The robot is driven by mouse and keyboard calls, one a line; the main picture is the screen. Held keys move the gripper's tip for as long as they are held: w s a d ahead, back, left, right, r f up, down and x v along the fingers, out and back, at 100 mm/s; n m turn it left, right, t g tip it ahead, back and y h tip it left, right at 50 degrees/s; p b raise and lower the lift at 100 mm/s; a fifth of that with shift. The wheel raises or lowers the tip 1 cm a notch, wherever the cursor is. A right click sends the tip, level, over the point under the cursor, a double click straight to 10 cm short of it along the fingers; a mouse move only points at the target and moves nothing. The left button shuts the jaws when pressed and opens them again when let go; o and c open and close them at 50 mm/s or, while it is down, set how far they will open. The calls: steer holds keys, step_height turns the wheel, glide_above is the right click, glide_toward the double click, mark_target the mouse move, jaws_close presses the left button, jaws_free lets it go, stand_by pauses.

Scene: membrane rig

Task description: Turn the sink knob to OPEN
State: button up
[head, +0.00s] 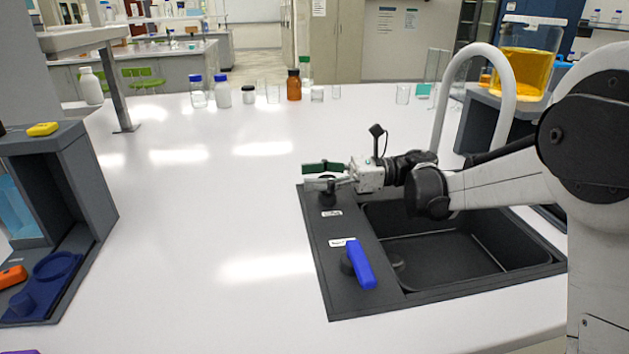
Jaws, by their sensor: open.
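The black sink (455,243) is set into the white bench at the right, with a flat black panel on its left side. A dark round knob (327,197) stands at the far end of this panel, with a small white label in front of it. A blue lever handle (361,266) on a dark round base sits nearer on the panel, also beside a white label. The label text is too small to read. My gripper (317,175) is open, its fingers pointing left at the dark knob. I cannot tell whether they touch it; they partly hide its top.
A white curved tap (507,75) rises behind the sink. Bottles, including a brown one (294,85), and glassware stand along the bench's far edge. A dark grey rig (98,192) is at the left. The middle of the bench is clear.

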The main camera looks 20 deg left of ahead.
step_height(320, 180, up, 9)
stand_by(0.3)
steer(key=shift+d+f, duration=0.1)
